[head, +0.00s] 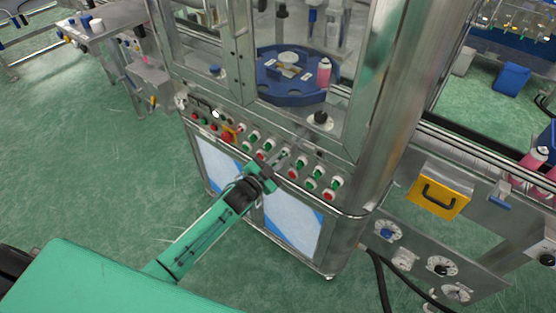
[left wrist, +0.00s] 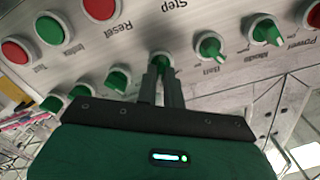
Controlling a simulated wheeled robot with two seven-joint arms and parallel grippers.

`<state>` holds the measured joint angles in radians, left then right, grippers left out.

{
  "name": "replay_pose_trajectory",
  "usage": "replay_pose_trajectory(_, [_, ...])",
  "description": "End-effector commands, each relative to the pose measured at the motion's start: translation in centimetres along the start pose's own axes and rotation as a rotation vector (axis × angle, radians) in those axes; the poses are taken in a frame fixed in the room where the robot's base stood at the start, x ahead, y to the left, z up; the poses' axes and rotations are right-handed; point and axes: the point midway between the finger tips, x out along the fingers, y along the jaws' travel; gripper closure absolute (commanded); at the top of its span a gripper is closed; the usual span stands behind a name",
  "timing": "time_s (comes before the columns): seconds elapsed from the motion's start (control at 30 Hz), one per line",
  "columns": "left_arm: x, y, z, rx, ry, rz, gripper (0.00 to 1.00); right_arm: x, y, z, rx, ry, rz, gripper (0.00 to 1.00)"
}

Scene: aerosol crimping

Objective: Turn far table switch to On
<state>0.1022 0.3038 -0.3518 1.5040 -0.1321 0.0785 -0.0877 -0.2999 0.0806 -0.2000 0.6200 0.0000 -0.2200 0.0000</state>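The machine's front panel carries rows of green rotary switches and red and green buttons. One green switch (left wrist: 160,60) lies right at the fingertips of my left gripper (left wrist: 162,72); its label is hidden. The fingers stand close together with a narrow gap, and I cannot tell whether they press on the knob. In the head view my left gripper (head: 283,158) reaches the middle of the panel (head: 241,124). I cannot read which switch is the far table one. My right gripper is not in view.
Above the panel, a blue round table (head: 285,94) holds a pink can (head: 324,72). A yellow plate with a black handle (head: 438,192) is at the right. Green floor (head: 110,160) is clear at the left.

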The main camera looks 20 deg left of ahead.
Motion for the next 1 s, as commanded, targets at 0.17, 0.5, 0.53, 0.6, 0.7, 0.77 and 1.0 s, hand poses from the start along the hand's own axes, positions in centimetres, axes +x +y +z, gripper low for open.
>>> replay_pose_trajectory(0.17, [0.0,0.0,0.0,0.0,0.0,0.0,0.7,0.0,0.0,0.0,0.0,0.0,0.0,0.64])
replay_pose_trajectory(0.5, [-0.7,0.1,0.2,0.0,-0.002,0.001,0.7,0.2,-0.1,0.0,0.0,0.0,-0.001,0.64])
replay_pose_trajectory(0.53, [-1.0,0.1,0.2,0.0,-0.002,0.001,0.7,0.2,-0.1,0.0,0.0,0.0,-0.001,0.64])
replay_pose_trajectory(0.6, [-1.9,0.1,0.3,0.0,-0.002,0.001,0.7,0.5,-0.1,0.0,0.0,0.0,-0.001,0.64])
replay_pose_trajectory(0.7, [-3.6,0.2,0.3,0.0,-0.003,0.002,0.7,0.8,-0.1,0.1,0.0,0.0,-0.001,0.64])
replay_pose_trajectory(0.77, [-4.8,0.2,0.3,0.0,-0.003,0.002,0.7,1.0,-0.1,0.1,0.0,0.0,-0.001,0.64])
replay_pose_trajectory(1.0, [-9.2,0.2,0.2,0.0,-0.002,0.001,0.7,1.9,-0.1,0.2,0.001,0.0,-0.001,0.64])
